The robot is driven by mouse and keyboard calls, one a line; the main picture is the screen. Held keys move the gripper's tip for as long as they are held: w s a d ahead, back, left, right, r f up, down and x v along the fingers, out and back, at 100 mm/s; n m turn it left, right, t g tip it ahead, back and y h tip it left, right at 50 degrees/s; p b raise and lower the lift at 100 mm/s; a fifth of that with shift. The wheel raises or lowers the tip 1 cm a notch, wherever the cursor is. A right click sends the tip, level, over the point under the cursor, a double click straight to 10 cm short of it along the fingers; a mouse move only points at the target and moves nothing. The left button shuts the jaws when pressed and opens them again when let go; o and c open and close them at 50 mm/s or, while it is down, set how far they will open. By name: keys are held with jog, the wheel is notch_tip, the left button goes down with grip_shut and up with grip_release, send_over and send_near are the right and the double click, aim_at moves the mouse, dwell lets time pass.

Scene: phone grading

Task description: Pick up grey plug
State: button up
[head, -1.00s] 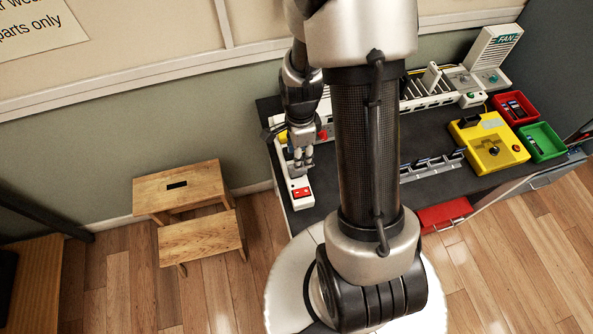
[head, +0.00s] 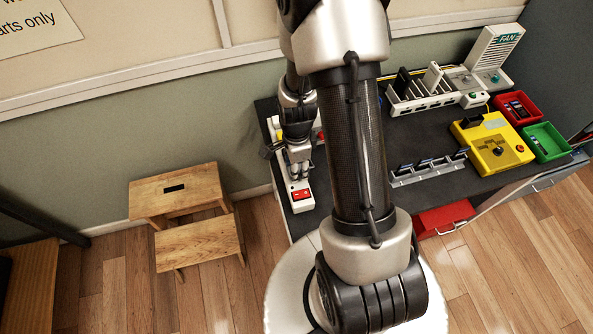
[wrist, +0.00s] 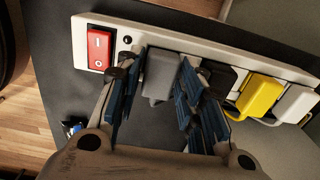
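The grey plug (wrist: 160,75) sits in a white power strip (wrist: 205,45) in the wrist view, left of a black plug (wrist: 222,82), a yellow plug (wrist: 259,95) and a white plug (wrist: 297,103). My gripper (wrist: 162,105) is open, with its blue-padded fingers on either side of the grey plug. Small gaps seem to show, and I cannot tell whether either pad touches it. In the head view my gripper (head: 299,166) is over the power strip (head: 297,207) at the bench's left end. The grey plug cannot be made out there.
A red rocker switch (wrist: 99,48) is at the strip's left end. The black plug is close beside my right finger. On the bench (head: 372,150) stand a slotted rack (head: 420,104), a yellow tester (head: 490,146), and red (head: 516,108) and green (head: 543,142) bins. A wooden step stool (head: 178,194) stands left.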

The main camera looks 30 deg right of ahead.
jog(key=c, duration=0.7)
jog(key=shift+r, duration=0.15)
notch_tip(320, 180, up, 20)
jog(key=p, duration=0.6)
